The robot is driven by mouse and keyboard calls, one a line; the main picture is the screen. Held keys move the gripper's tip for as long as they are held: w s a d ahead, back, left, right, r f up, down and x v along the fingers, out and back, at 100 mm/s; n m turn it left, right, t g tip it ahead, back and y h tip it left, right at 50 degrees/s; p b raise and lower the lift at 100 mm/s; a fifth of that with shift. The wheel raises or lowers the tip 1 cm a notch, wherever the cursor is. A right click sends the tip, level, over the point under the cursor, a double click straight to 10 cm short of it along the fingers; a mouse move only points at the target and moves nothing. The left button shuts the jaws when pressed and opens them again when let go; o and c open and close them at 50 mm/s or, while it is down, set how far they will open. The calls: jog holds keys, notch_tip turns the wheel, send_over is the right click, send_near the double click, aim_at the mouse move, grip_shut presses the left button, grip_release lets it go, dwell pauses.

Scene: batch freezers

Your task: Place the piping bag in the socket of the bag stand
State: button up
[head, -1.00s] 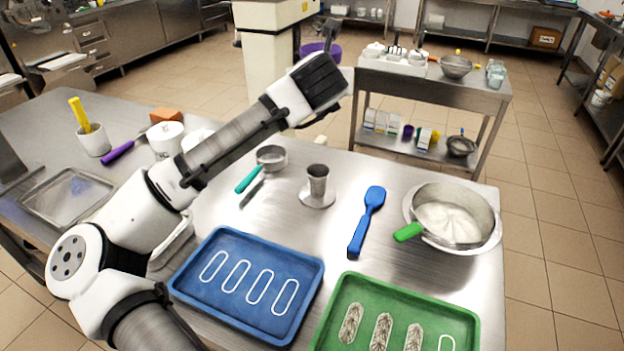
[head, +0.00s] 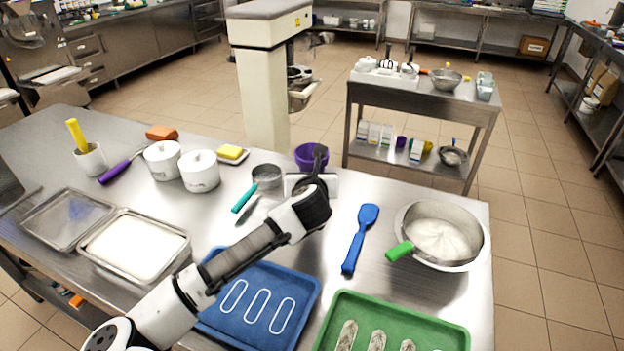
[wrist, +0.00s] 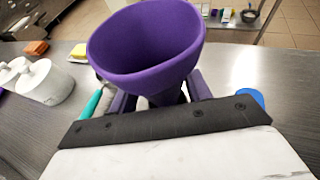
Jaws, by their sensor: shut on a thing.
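The purple piping bag (head: 310,154) is in my gripper (head: 311,180), its wide mouth upward. In the wrist view the bag (wrist: 145,45) rises above the gripper (wrist: 155,100) as an open cone, with the fingers closed around its narrower lower part. The bag's tip is hidden in both views. The bag stand, a small metal cup on a round base in the earlier head view, is now hidden behind my gripper and arm. I cannot tell whether the tip is in the socket or above it.
A metal sieve with a teal handle (head: 266,177) lies just left of my gripper. A blue spatula (head: 361,240) and a bowl with a green-handled tool (head: 470,250) are to the right. The blue tray (head: 300,318) and green tray (head: 455,335) are in front.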

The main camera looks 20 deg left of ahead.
jog(key=shift+f, duration=1.05)
jog(key=shift+f, duration=0.3)
jog(key=o, duration=1)
jog(key=shift+c, duration=0.2)
jog(key=shift+r, duration=0.25)
jog(key=b+v, duration=0.3)
jog(key=v, duration=0.9)
